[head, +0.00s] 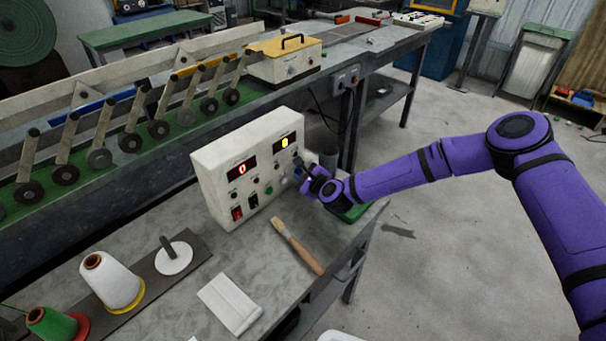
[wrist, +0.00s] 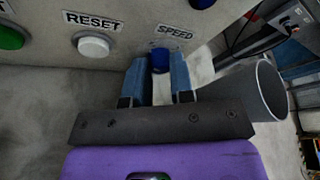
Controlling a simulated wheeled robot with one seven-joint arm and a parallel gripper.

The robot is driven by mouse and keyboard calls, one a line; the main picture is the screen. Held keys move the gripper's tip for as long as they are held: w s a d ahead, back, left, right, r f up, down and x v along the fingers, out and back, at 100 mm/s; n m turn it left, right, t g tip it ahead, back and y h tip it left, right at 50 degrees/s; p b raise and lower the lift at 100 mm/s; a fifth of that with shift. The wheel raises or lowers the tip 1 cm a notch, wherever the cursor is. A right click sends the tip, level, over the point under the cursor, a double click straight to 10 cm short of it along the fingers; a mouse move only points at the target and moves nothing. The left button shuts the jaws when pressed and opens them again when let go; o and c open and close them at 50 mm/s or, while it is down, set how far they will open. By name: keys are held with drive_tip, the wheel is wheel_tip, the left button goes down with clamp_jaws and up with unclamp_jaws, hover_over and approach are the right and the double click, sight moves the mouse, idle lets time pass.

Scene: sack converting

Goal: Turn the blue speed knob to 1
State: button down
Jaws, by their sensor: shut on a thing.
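The blue speed knob (wrist: 160,60) sits under the "SPEED" label in the wrist view, on the front of the white control box (head: 222,152). My gripper (wrist: 160,75) has its two blue fingers on either side of the knob, shut on it. In the head view my gripper (head: 300,172) reaches the right part of the box's front and hides the knob. The box has two displays: the left one (head: 242,169) shows a red 0, and the right one (head: 284,143) shows a yellow digit that looks like 0. The knob's pointer cannot be made out.
A white reset button (wrist: 92,45) is left of the knob. A grey cylinder (wrist: 255,88) stands close to the right of my fingers. The floor at right is clear.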

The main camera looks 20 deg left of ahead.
drive_tip(key=n+t, duration=0.2)
drive_tip(key=n, duration=0.3)
drive_tip(key=shift+s+f+t, duration=0.15)
drive_tip(key=shift+f+t, duration=0.1)
drive_tip(key=shift+t, duration=0.15)
drive_tip(key=shift+n, duration=0.3)
drive_tip(key=c, duration=1)
unclamp_jaws()
drive_tip(key=v, duration=1)
drive_tip(key=shift+s+d+f, duration=0.2)
drive_tip(key=shift+s+d, duration=0.05)
drive_tip(key=shift+d, duration=0.05)
